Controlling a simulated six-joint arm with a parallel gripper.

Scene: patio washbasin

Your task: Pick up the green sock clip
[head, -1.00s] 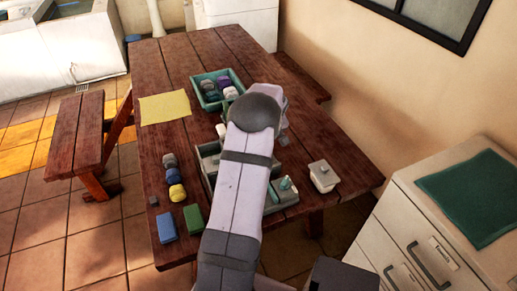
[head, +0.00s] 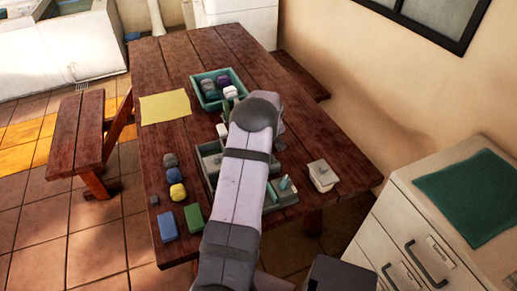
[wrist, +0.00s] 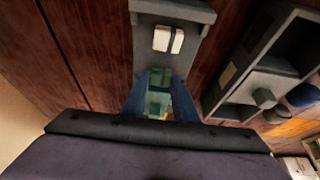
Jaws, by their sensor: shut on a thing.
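In the wrist view, the blue fingers of my gripper (wrist: 159,97) are closed on the green sock clip (wrist: 158,92). The clip sits between the fingertips, and its lower part is partly hidden by the gripper body. Just above it in the wrist view is a narrow grey holder (wrist: 195,14) with a white two-part piece (wrist: 168,39) on it. I cannot tell whether the clip touches the holder. In the head view, my arm hides the gripper's fingertips.
A grey compartment tray (wrist: 240,110) lies to the right in the wrist view. In the head view, a teal crate (head: 198,96) holds rolled socks. Rolled socks, a blue block (head: 168,226) and a green block (head: 194,217) lie left of my arm. A white lidded box (head: 322,176) stands right.

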